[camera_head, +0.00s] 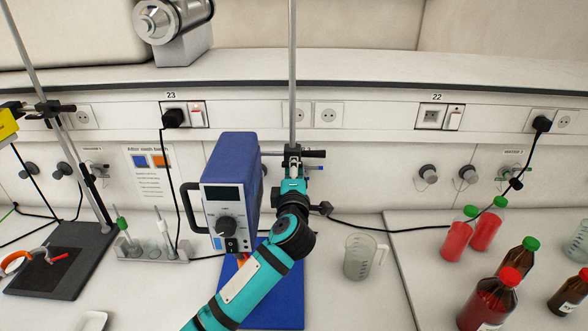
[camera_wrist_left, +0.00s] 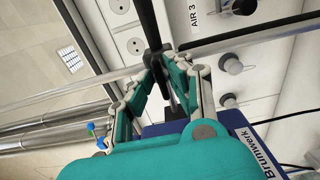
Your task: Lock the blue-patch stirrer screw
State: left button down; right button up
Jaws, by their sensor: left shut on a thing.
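The blue stirrer (camera_head: 237,180), a box with a grey front panel and a knob, is mounted beside an upright metal rod (camera_head: 292,70). A black clamp (camera_head: 312,154) sits on the rod behind the stirrer. A small blue-tipped screw or lever (camera_head: 317,168) sticks out to its right. My left gripper (camera_head: 291,186) is at the rod just below the clamp, partly hidden by its own wrist. In the left wrist view its teal fingers (camera_wrist_left: 160,82) close around a black clamp part (camera_wrist_left: 155,58); its exact shape is hidden. My right gripper is not in view.
A clear beaker (camera_head: 360,257) stands right of my left arm. Red-filled bottles (camera_head: 488,300) stand on the right-hand tray. A tube rack (camera_head: 150,252) and another stand base (camera_head: 65,260) are at left. A raised shelf (camera_head: 350,65) runs behind.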

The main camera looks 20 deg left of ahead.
pick_arm(q)
jog(key=shift+f, duration=0.1)
dwell(0.4)
jog(key=c, duration=1.3)
grip_release()
jog(key=shift+c, duration=0.2)
jog(key=shift+s, duration=0.1)
jog(key=v, duration=1.2)
